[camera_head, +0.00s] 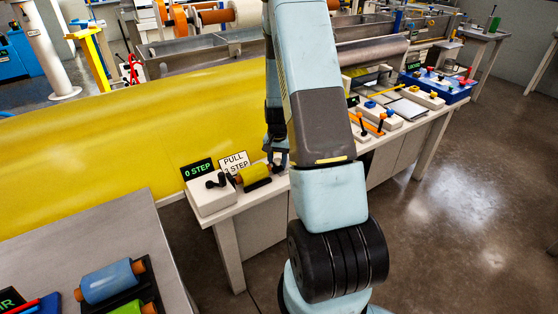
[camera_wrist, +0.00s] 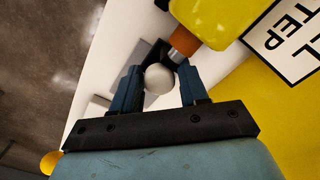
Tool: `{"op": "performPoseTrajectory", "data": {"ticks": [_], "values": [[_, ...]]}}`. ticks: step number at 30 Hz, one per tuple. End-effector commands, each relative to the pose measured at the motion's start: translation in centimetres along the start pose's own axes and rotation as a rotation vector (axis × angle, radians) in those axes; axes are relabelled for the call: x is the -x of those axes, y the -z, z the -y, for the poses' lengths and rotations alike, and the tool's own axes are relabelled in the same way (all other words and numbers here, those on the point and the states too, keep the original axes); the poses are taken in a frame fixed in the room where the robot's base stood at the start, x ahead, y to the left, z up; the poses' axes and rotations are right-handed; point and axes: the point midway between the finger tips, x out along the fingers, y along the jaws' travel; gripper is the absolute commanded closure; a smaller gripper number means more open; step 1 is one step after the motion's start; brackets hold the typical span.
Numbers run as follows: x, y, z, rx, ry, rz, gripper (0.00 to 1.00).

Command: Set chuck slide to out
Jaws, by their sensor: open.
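In the wrist view a pale grey ball knob (camera_wrist: 158,78) sits between the two blue fingers of my gripper (camera_wrist: 160,72). The fingers are open, one on each side of the knob; I cannot tell whether either touches it. Behind the knob are an orange core end (camera_wrist: 184,42) and a yellow roll (camera_wrist: 215,15). In the head view the yellow roll (camera_head: 254,173) lies at the near end of the white bench, and my gripper (camera_head: 279,160) reaches down at its right end. The knob is hidden there. No label in view names the chuck slide.
A "0 STEP" display (camera_head: 198,169) and a "PULL 3 STEP" sign (camera_head: 234,162) stand behind the roll. A white box with a black lever (camera_head: 212,190) is left of it. A yellow sheet (camera_head: 110,125) lies behind. Small control boxes (camera_head: 383,118) stand farther along the bench.

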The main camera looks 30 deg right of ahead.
Motion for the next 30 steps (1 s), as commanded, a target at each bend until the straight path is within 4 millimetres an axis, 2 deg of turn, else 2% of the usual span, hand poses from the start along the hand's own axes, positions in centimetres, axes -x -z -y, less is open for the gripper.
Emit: {"op": "performPoseTrajectory", "data": {"ticks": [4,17,30], "values": [[0.03,0.02,-0.01,0.0,0.0,0.0,0.58],[0.06,0.04,0.0,0.0,0.0,-0.001,0.99],[0.08,0.19,0.14,0.006,0.001,-0.002,1.0]]}}
